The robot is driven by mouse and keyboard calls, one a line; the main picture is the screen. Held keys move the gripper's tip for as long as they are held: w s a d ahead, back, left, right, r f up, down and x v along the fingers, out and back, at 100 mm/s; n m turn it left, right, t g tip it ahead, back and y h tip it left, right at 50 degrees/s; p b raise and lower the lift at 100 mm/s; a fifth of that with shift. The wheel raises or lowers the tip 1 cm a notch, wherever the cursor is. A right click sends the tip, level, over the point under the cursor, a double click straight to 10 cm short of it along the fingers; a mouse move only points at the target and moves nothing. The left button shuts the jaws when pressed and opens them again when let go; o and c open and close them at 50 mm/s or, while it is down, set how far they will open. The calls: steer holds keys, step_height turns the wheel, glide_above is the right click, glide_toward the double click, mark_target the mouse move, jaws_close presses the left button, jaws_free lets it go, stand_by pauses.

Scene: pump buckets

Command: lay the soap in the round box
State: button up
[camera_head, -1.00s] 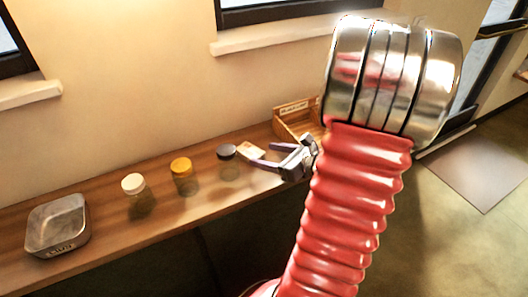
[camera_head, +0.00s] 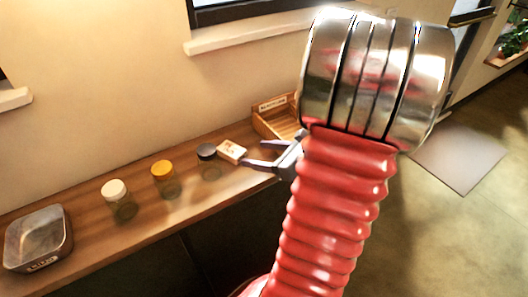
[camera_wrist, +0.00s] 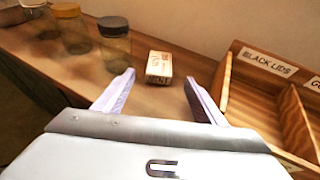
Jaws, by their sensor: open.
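The soap, a small white-and-orange block (camera_head: 231,151), lies on the wooden shelf beside the black-lidded jar. It also shows in the wrist view (camera_wrist: 159,68), just beyond the fingertips and between their lines. My gripper (camera_head: 255,152) is open and empty, its two pale purple fingers pointing toward the soap; they also show in the wrist view (camera_wrist: 160,78). The fingers appear apart from the soap. A grey metal tin (camera_head: 65,238) with rounded corners and a label too small to read stands at the shelf's left end. No plainly round box shows.
Jars with white (camera_head: 115,188), yellow (camera_head: 162,168) and black (camera_head: 206,152) lids stand between tin and soap. A divided wooden tray (camera_head: 262,122) stands right of the soap; its label reads "BLACK LIDS" in the wrist view (camera_wrist: 269,61). The wall runs behind the shelf.

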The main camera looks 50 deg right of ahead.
steer(key=shift+w+a+r+n+y, duration=0.1)
steer(key=shift+w+a+n+y, duration=0.2)
steer(key=shift+n, duration=0.4)
steer(key=a+n+g+y, duration=0.1)
steer(key=n, duration=0.2)
steer(key=w+a+r+n+g+y, duration=0.1)
steer(key=n, duration=0.3)
steer(key=w+a+n+g, duration=0.1)
steer(key=n, duration=0.2)
steer(key=shift+w+a+r+n+g+y, duration=0.1)
steer(key=shift+a+r+n+g+y, duration=0.1)
steer(key=shift+n+g+y, duration=0.15)
steer(key=n, duration=0.1)
steer(key=n+g, duration=0.1)
steer(key=n, duration=0.3)
steer(key=shift+w+a+r+n+g, duration=0.2)
steer(key=shift+a+r+n+g, duration=0.05)
steer(key=shift+a+r+g, duration=0.1)
steer(key=w+d+r+n+g+h, duration=0.2)
steer(key=r+n, duration=0.2)
steer(key=n, duration=0.5)
steer(key=w+d+r+n+g+h, duration=0.1)
steer(key=r+n, duration=0.3)
steer(key=n, duration=0.5)
steer(key=shift+w+d+g+h, duration=0.45)
steer(key=shift+g+h, duration=0.2)
steer(key=shift+g, duration=0.25)
glide_above(236, 152)
steer(key=shift+f, duration=4.1)
steer(key=shift+f, duration=0.1)
